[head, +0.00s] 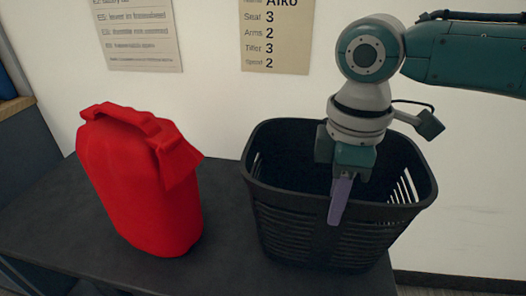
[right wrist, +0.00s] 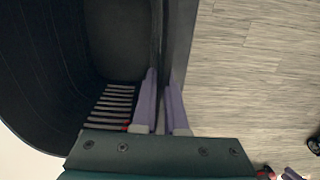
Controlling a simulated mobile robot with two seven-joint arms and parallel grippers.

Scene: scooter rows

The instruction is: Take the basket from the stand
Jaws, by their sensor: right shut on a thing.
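A black slatted basket (head: 285,213) stands upright on a dark stand (head: 215,262) in the right half of the head view. My right gripper (head: 340,200) reaches down over the basket and is shut on its near rim, with a purple finger showing outside the wall. In the right wrist view the two purple fingers of the gripper (right wrist: 163,110) lie on either side of the basket wall (right wrist: 60,60). The inside of the basket looks empty where it shows. My left gripper is in neither view.
Two printed sheets (head: 138,35) (head: 274,37) hang on the wall behind. The right wrist view shows wooden floor (right wrist: 245,70) beside the stand.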

